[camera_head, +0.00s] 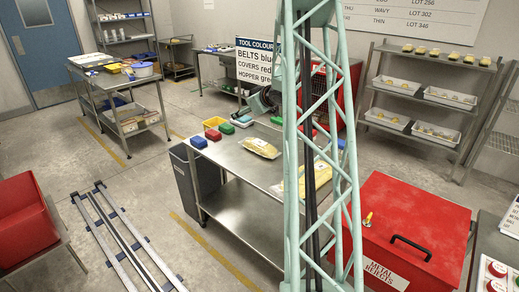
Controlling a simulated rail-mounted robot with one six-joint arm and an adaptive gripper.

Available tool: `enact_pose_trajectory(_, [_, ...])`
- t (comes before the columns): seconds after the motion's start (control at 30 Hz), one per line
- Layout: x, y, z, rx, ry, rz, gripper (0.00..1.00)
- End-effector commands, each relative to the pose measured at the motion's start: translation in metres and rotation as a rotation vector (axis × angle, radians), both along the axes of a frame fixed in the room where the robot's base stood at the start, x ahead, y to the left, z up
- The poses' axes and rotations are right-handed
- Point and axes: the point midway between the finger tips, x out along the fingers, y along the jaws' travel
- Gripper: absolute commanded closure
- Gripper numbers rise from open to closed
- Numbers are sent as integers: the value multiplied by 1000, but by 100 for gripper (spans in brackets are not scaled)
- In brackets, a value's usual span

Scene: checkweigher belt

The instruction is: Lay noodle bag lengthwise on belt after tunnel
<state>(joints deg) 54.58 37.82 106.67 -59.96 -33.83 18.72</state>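A yellow noodle bag (261,148) with a pale label lies flat on the steel table (232,158), left of the green lattice column. A larger yellow bag or stack of bags (320,180) lies farther right on the same table, partly hidden by the lattice. I cannot make out a belt or a tunnel here. My gripper cannot be made out. A dark, jointed shape (262,103) behind the table is partly covered by the lattice, and I cannot tell what it is.
A green lattice column (290,150) blocks the middle of the view. A red METAL REJECTS box (412,215) stands at right. Rails (130,245) lie on the floor at left, and racks line the walls.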

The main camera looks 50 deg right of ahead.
Motion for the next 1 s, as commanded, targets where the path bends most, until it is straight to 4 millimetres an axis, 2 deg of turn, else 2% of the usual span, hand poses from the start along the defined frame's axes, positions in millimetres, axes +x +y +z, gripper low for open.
enact_pose_trajectory(0.03, [-5, -9, -12, 9, -6, 2, 34])
enact_pose_trajectory(0.2, [-20, -31, -44, 37, -33, 18, 34])
enact_pose_trajectory(0.5, [-53, -63, -101, 94, -85, 48, 34])
enact_pose_trajectory(0.8, [-94, -87, -158, 160, -143, 77, 34])
enact_pose_trajectory(1.0, [-120, -95, -190, 201, -180, 94, 34])
